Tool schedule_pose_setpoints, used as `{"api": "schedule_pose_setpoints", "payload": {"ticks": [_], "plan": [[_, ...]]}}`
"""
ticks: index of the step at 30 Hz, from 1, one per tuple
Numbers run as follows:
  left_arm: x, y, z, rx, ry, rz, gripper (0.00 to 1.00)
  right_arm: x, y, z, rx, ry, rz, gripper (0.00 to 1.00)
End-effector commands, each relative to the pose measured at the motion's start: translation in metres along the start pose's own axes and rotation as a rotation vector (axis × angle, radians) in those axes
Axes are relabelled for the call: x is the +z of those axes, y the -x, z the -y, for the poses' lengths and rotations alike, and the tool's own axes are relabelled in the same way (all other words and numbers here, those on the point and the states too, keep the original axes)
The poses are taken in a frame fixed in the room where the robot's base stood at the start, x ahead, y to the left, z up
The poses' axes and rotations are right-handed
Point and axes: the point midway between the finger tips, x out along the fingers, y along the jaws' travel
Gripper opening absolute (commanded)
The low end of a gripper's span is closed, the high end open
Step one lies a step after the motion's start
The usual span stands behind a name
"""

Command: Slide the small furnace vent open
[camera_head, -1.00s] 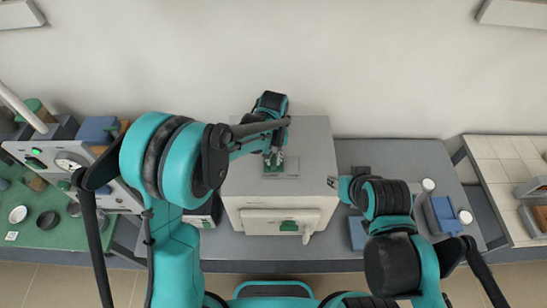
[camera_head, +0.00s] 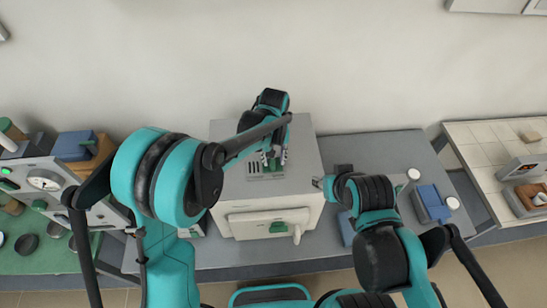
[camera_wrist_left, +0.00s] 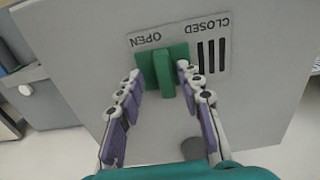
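The small furnace (camera_head: 230,185) is a light grey box on the bench. Its vent plate (camera_wrist_left: 210,45) on top reads OPEN and CLOSED, upside down in the left wrist view. The green vent slider (camera_wrist_left: 163,72) sits by the OPEN word, and dark slots show uncovered under CLOSED. My left gripper (camera_wrist_left: 158,72) is over the vent, its fingers apart on either side of the slider's raised tab. The right finger is close to the slider; contact is unclear. In the head view my left gripper (camera_head: 274,158) is above the furnace. My right gripper (camera_head: 318,183) is beside the furnace's right side, its fingers too small to read.
The furnace door (camera_head: 270,224) with a green latch faces me. A blue block (camera_head: 432,203) and white round containers (camera_head: 452,203) stand on the bench at right. A control panel (camera_head: 45,180) and green mat with dishes are at left. A tiled table (camera_head: 490,150) is at far right.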

Motion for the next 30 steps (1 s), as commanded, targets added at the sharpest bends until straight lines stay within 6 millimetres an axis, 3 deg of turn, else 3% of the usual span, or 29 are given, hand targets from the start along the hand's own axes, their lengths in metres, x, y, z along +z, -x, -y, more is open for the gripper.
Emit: {"api": "schedule_pose_setpoints", "payload": {"ticks": [5, 15, 21, 30], "plan": [[0.000, 0.010, 0.000, -0.001, 0.000, 0.000, 0.36, 0.000, 0.000, 0.000, 0.000, 0.000, 0.000, 0.40], [0.001, 0.080, -0.001, -0.001, 0.000, 0.000, 0.36, 0.000, 0.000, 0.000, 0.000, 0.000, 0.000, 0.40], [0.000, 0.111, -0.002, -0.001, -0.001, 0.000, 0.36, 0.000, 0.000, 0.000, 0.000, 0.000, 0.000, 0.40], [0.001, 0.120, -0.002, -0.001, -0.001, 0.000, 0.36, 0.000, 0.000, 0.000, 0.000, 0.000, 0.000, 0.40]]}}
